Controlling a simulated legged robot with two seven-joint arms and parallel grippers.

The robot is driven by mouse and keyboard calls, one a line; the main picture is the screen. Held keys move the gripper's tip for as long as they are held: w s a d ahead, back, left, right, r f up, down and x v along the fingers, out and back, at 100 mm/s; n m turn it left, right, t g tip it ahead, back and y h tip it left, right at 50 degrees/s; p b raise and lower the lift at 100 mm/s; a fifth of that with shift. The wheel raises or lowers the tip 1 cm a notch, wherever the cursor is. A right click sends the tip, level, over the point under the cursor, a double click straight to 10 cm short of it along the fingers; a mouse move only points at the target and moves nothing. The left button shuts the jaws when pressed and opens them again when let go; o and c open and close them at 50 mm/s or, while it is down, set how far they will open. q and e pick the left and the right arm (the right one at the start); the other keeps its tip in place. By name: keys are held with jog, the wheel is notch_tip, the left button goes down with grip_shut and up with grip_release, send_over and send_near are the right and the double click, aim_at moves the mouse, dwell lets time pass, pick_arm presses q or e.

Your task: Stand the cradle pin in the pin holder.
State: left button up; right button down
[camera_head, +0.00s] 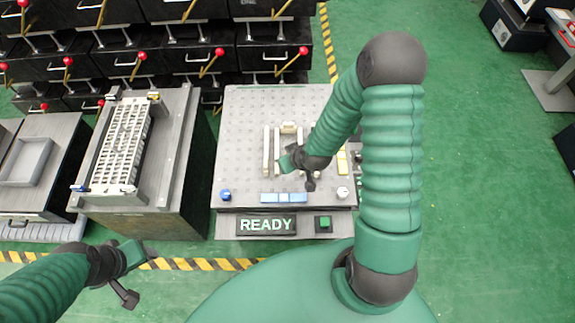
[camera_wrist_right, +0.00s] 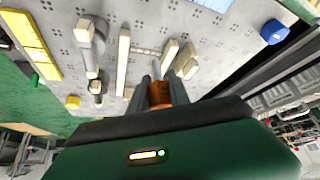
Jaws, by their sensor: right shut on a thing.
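In the right wrist view, my right gripper (camera_wrist_right: 162,88) is shut on a short orange-brown cylinder, which I take to be the cradle pin (camera_wrist_right: 160,95). In the head view my right gripper (camera_head: 298,170) is over the grey perforated plate, among cream bars, and the pin cannot be made out there. Which part is the pin holder I cannot tell. A cream bar (camera_wrist_right: 123,62) and cream upright pieces (camera_wrist_right: 170,52) stand on the plate close beyond the fingers. My left gripper (camera_head: 132,272) is off the plate at lower left, its two fingers apart and empty.
The plate (camera_head: 238,120) carries a blue knob (camera_head: 225,195), a white knob (camera_head: 342,193), blue blocks (camera_head: 284,197) and a yellow block (camera_head: 342,162). A READY sign (camera_head: 266,225) and green button (camera_head: 324,222) sit in front. A bench with a white rack (camera_head: 122,142) stands left.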

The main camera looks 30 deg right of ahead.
jog(key=f, duration=0.1)
jog(key=f+b, duration=0.2)
jog(key=shift+w+d+f, duration=0.3)
jog(key=shift+w, duration=0.1)
jog(key=shift+f, duration=0.1)
jog(key=shift+w+d, duration=0.1)
jog(key=shift+f+b, duration=0.35)
jog(key=shift+f, duration=0.2)
jog(key=c, duration=1.2)
grip_release()
jog(key=shift+r, duration=0.1)
